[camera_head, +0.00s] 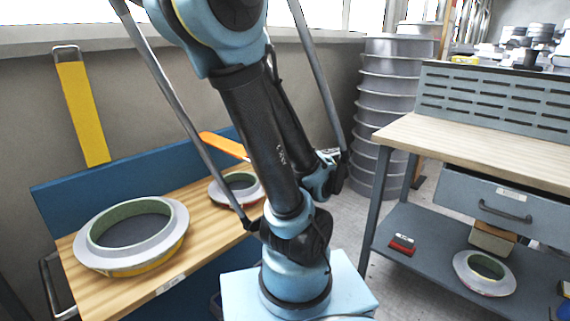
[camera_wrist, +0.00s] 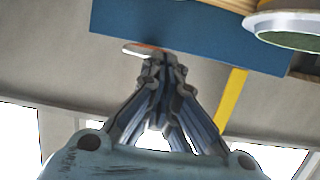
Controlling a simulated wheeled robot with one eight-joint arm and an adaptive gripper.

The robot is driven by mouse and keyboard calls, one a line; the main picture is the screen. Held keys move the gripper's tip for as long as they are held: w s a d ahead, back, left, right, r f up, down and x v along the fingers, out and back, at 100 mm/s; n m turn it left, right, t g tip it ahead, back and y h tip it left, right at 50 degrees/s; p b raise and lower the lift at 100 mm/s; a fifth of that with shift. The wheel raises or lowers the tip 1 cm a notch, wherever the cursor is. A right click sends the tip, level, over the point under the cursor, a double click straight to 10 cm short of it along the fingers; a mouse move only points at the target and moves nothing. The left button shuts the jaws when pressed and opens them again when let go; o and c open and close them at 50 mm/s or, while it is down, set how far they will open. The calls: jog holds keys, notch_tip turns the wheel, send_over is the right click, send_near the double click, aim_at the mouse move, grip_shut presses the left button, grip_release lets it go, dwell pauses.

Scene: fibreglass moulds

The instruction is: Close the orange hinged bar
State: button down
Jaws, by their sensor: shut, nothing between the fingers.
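The orange hinged bar (camera_head: 222,144) stands out from the blue back panel of the wooden-topped bench, slanting down to the right, its right part hidden behind my arm. In the wrist view a small piece of it, orange with a pale end (camera_wrist: 138,49), shows at and behind my fingertips. My gripper (camera_wrist: 160,62) is shut and empty, its fingertips right in front of this bar. I cannot tell whether they touch it. In the head view I cannot make out the fingertips.
A yellow bar (camera_head: 82,113) stands upright on the blue panel (camera_head: 110,180). A large ring mould (camera_head: 167,247) and a smaller ring mould (camera_head: 252,197) lie on the wooden bench. A grey workbench (camera_head: 480,150) stands right, with stacked grey moulds (camera_head: 385,90) behind it.

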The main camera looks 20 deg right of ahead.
jog(key=v, duration=0.6)
dwell(0.6)
jog(key=s+a+f+m+g+h, duration=0.4)
jog(key=s+f+m+g+h, duration=0.2)
jog(key=f+g, duration=0.4)
jog(key=shift+s+a+f+h, duration=0.15)
jog(key=shift+s+f+h, duration=0.05)
jog(key=shift+s+h, duration=0.7)
dwell(0.5)
